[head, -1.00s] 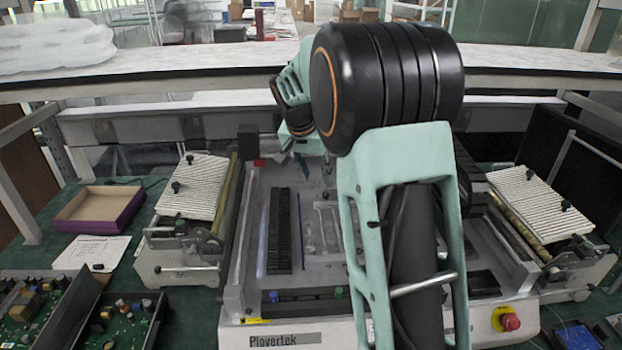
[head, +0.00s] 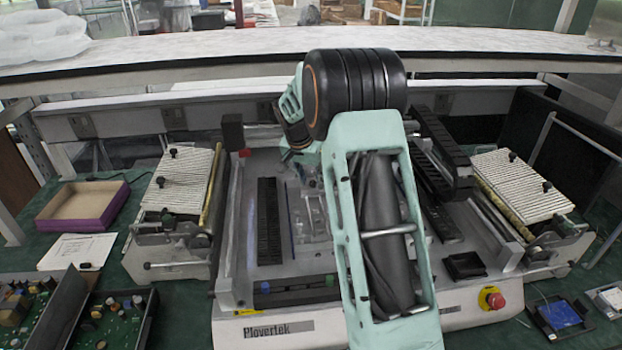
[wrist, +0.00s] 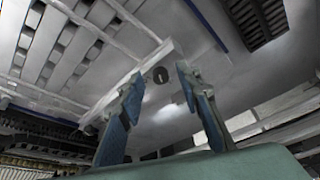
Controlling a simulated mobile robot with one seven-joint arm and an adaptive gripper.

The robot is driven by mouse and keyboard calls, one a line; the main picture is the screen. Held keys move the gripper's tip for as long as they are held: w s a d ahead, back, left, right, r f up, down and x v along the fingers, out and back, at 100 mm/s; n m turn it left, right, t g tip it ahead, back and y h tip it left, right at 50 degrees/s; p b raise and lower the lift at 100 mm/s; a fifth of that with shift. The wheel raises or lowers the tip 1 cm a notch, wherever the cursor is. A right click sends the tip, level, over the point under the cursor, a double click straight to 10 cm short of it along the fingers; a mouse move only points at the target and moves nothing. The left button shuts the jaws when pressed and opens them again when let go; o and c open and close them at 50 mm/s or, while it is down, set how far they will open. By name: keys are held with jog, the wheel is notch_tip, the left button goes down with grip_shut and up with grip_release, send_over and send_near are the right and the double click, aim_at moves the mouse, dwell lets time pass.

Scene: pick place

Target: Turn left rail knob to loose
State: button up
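A small round black knob (wrist: 160,75) with a pale slot mark sits on a light metal rail (wrist: 125,88) in the wrist view. My gripper (wrist: 159,83) has its two blue-grey fingers spread apart, one on each side of the knob in the picture. The fingers are empty; I cannot tell how far beyond the tips the knob lies. In the head view, my arm covers the middle of the Plovertek machine (head: 240,325), and the fingertips and knob cannot be made out.
Black slotted strips (head: 269,220) lie on the machine bed. A red stop button (head: 495,300) is at its front right. Ribbed platforms stand at left (head: 180,180) and right (head: 520,180). A purple-edged box (head: 82,205) and circuit boards (head: 110,320) are on the left.

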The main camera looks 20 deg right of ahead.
jog(key=shift+f, duration=0.1)
jog(key=shift+c, duration=0.7)
grip_shut()
